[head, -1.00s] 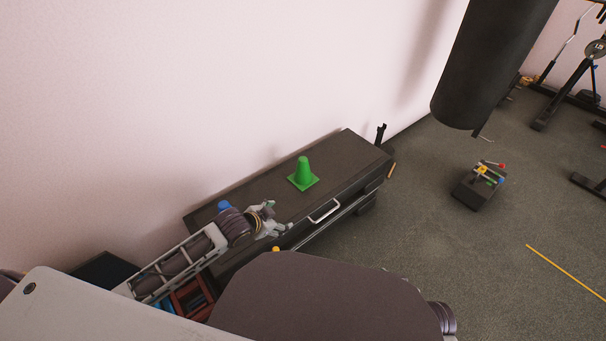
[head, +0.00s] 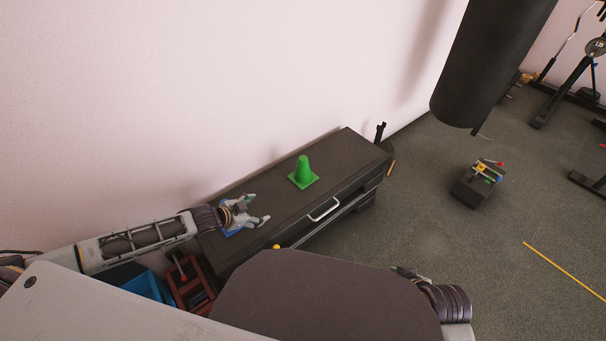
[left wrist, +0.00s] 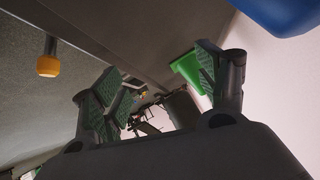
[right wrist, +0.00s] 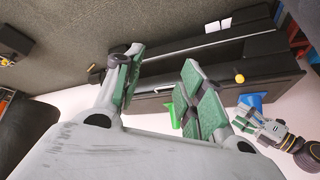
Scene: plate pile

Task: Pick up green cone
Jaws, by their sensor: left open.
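The green cone (head: 303,170) stands upright on its square base on top of a dark bench (head: 345,150) against the wall. My left gripper (head: 259,208) is open and empty over the bench, to the left of the cone and apart from it. In the left wrist view the cone (left wrist: 187,70) is partly hidden behind one finger. My right gripper (right wrist: 163,58) is open and empty in the right wrist view, with the cone (right wrist: 179,104) partly hidden behind its finger.
A blue object (head: 230,233) lies on the bench under my left gripper. A drawer handle (head: 323,210) is on the bench front. A black punching bag (head: 490,60) hangs at right.

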